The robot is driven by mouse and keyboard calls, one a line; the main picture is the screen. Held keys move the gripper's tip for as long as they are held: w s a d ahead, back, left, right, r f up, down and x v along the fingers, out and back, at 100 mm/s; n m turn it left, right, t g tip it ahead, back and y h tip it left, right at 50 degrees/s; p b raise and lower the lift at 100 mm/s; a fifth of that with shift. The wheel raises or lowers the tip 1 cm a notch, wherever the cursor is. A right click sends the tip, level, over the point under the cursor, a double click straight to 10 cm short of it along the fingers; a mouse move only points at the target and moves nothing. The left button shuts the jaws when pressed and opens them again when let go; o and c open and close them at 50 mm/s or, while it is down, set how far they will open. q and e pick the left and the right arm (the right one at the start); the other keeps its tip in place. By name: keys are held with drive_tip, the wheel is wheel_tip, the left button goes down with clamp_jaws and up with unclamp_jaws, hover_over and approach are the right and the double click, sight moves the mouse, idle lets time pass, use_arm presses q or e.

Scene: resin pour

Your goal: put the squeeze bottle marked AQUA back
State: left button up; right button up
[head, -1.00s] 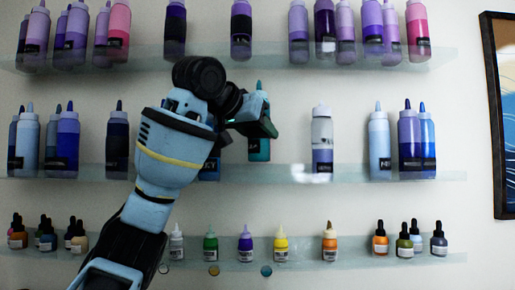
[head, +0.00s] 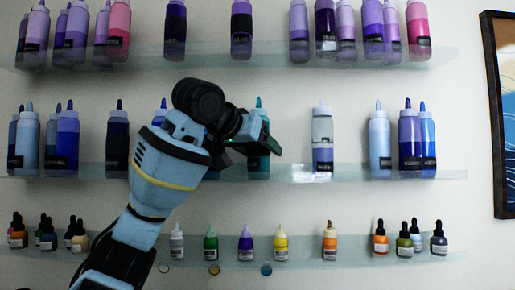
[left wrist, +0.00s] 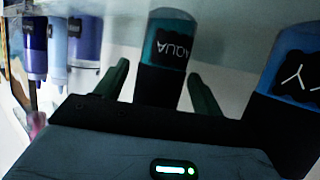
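The teal AQUA bottle (head: 258,162) stands upright on the middle glass shelf (head: 300,173), partly covered by my left gripper (head: 263,143). In the left wrist view the AQUA bottle (left wrist: 164,55) shows its black label between the two dark green fingers of my left gripper (left wrist: 160,85). The fingers are spread, with a gap visible between the left finger and the bottle. The right finger looks close to its edge, and I cannot tell if it touches. My right gripper is in neither view.
A blue bottle (left wrist: 292,62) stands close beside the AQUA bottle, mostly behind my arm in the head view. A half-clear bottle (head: 322,140) stands to the right, with free shelf between. The upper shelf (head: 270,55) and small dropper bottles (head: 281,243) lie above and below.

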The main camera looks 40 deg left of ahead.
use_arm(q)
drive_tip(key=shift+r, duration=0.15)
drive_tip(key=shift+s+r, duration=0.15)
drive_tip(key=shift+s, duration=0.15)
drive_tip(key=v, duration=1.1)
drive_tip(key=shift+s, duration=0.15)
